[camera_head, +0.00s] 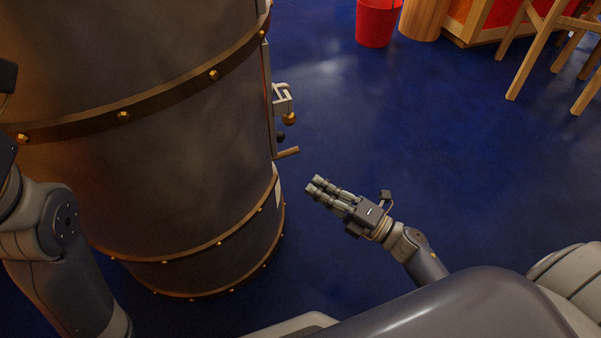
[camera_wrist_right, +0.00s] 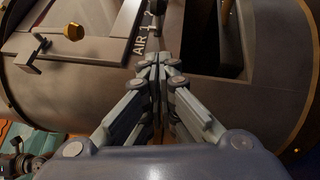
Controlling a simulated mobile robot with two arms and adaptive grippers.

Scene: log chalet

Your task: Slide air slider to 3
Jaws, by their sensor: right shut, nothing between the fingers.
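The stove (camera_head: 170,130) is a large dark metal drum with brass bands at the left of the head view. In the wrist view its face (camera_wrist_right: 60,80) carries the white label "AIR" with a 1 (camera_wrist_right: 140,36). The label lies just beyond my right fingertips. I cannot make out the slider or its setting; my fingers cover part of that area. My right gripper (camera_head: 316,187) is shut and empty, to the right of the stove's front and apart from it in the head view. It also shows in the wrist view (camera_wrist_right: 158,62). My left fingers are out of view.
A gold knob (camera_head: 289,119) on a latch and a wooden-coloured handle (camera_head: 287,152) stick out from the stove's front. A dark opening (camera_wrist_right: 230,30) lies right of the label. A red bucket (camera_head: 376,22) and wooden stool legs (camera_head: 535,45) stand far back. Blue floor (camera_head: 430,130) is clear between.

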